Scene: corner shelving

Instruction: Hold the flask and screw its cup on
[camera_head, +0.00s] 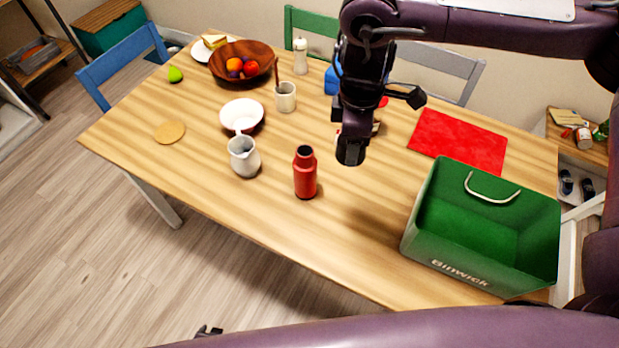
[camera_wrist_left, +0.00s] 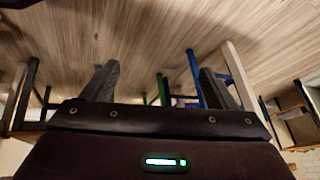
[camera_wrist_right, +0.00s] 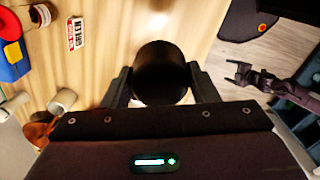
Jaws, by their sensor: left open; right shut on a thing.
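The red flask (camera_head: 305,174) stands upright on the wooden table, its dark neck uncovered. My right gripper (camera_head: 352,142) is shut on the dark cup (camera_head: 350,154), holding it above the table to the right of the flask and apart from it. In the right wrist view the cup (camera_wrist_right: 162,72) sits between the two fingers. My left gripper (camera_head: 208,331) is low at the front, off the table edge. In the left wrist view its fingers (camera_wrist_left: 157,85) are wide apart and empty over the floor.
A white jug (camera_head: 244,158) stands left of the flask. A white bowl (camera_head: 242,116), a mug (camera_head: 286,98) and a fruit bowl (camera_head: 242,62) stand farther back. A green crate (camera_head: 425,248) and a red mat (camera_head: 458,142) are at right. The table in front of the flask is clear.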

